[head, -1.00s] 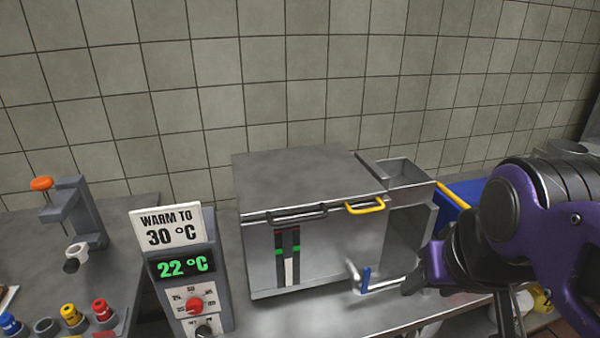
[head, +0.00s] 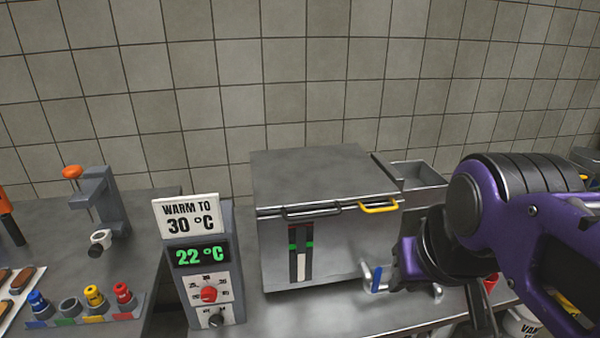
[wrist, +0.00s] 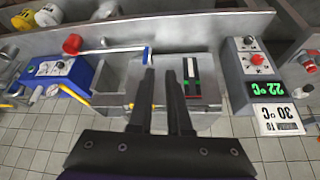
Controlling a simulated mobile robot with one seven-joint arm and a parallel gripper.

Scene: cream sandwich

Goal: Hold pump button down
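A red round-topped button or knob (wrist: 72,44) stands by a blue machine (wrist: 62,72) with a dial panel and a gauge, at the left of the wrist view. A red piece (head: 490,283), probably the same, shows beside my arm in the head view. I cannot tell for certain that it is the pump button. My gripper (wrist: 161,72) is empty, with a gap between its two dark fingers. In the wrist view its fingers lie over the front of the steel vat (head: 275,265), apart from the red piece. My arm hides the blue machine in the head view.
A tap with a blue lever (head: 376,279) projects from the vat's front. A heater controller (head: 207,262) reading 22 °C, under a 30 °C sign, stands left of it. White buckets (wrist: 46,14) sit beyond the counter.

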